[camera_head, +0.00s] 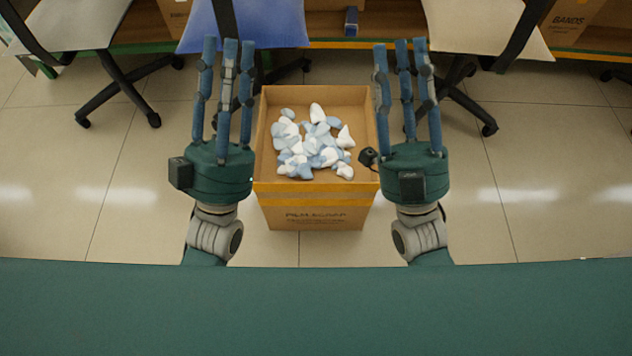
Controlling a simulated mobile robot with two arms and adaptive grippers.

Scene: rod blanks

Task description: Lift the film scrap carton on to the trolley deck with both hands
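The film scrap carton (340,213) is an open brown box with a yellow-orange band at its near rim and blurred lettering on its near wall. White and pale blue scrap pieces (312,145) lie inside it. My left gripper (228,45) is at the carton's left side and my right gripper (401,45) at its right side. Both have their blue fingers spread and stretched out away from me, with nothing between them. Whether either hand touches the carton walls cannot be told. I cannot make out a trolley deck for certain.
Office chairs with dark bases stand beyond the carton, including a blue seat (270,25) behind it and pale seats to the left (75,22) and right (485,25). Shelving with cartons (572,18) runs along the back. Tiled floor (540,190) is clear on both sides.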

